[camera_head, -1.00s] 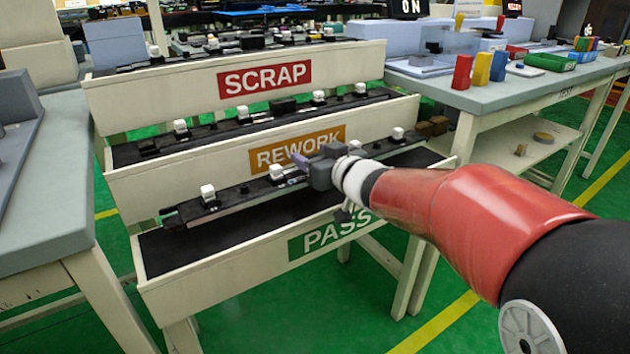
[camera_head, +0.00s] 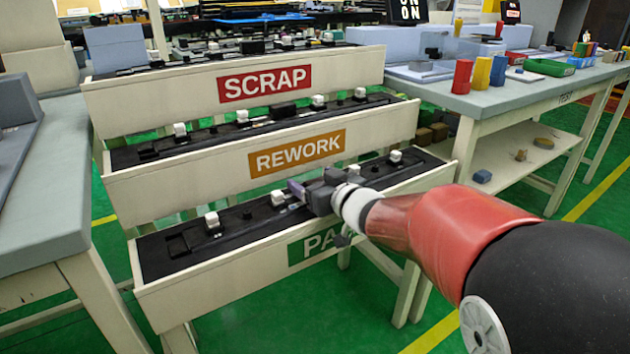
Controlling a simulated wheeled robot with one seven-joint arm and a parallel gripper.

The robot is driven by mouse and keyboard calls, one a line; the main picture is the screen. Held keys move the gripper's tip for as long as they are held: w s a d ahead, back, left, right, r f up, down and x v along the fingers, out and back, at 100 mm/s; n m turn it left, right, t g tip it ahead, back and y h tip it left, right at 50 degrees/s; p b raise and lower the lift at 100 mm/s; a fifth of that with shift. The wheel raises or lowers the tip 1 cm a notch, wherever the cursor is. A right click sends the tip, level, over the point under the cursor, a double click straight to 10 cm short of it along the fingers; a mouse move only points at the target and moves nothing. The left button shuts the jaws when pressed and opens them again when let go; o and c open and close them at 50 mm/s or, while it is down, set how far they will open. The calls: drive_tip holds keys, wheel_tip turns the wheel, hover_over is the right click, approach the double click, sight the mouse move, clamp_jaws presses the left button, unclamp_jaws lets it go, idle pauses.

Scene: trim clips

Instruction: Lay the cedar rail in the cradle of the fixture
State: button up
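A dark rail (camera_head: 245,214) with white and black blocks along it lies low in the PASS tray (camera_head: 205,275), the lowest tray of the rack. I cannot tell from its label or colour whether it is the cedar rail. My gripper (camera_head: 303,190) is at the middle of this rail, touching it or very close. My wrist and the gripper body hide the fingertips' far side, so whether they still grip is unclear. A grey raised piece (camera_head: 18,105) stands on the left bench; I cannot tell if it is the fixture. No cradle is clearly seen.
The REWORK tray (camera_head: 220,168) and SCRAP tray (camera_head: 180,90) rise behind, both holding rails with blocks. The left bench (camera_head: 50,200) and right bench (camera_head: 520,98) flank the rack. Red, yellow and blue blocks and a green bin (camera_head: 549,67) stand on the right bench.

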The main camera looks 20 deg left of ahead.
drive_tip(key=shift+r, duration=0.1)
drive_tip(key=v, duration=1.2)
drive_tip(key=s+d+f+m+t+h, duration=0.15)
drive_tip(key=d+m+h, duration=0.3)
drive_tip(key=d, duration=0.55)
drive_tip(key=s+d+m+h, duration=0.25)
drive_tip(key=d+h, duration=0.35)
drive_tip(key=d, duration=0.5)
drive_tip(key=s+d+f+m+g+h, duration=0.1)
drive_tip(key=s+d+f+g, duration=0.1)
drive_tip(key=s, duration=0.6)
drive_tip(key=s+d+f+m+g, duration=0.1)
drive_tip(key=s+f+g, duration=0.3)
drive_tip(key=s, duration=0.4)
drive_tip(key=shift+s+d+m+h, duration=0.25)
drive_tip(key=shift+d+m+h, duration=0.15)
drive_tip(key=shift+d, duration=0.25)
drive_tip(key=shift+o, duration=0.4)
drive_tip(key=shift+r+g, duration=0.15)
drive_tip(key=shift+g, duration=0.1)
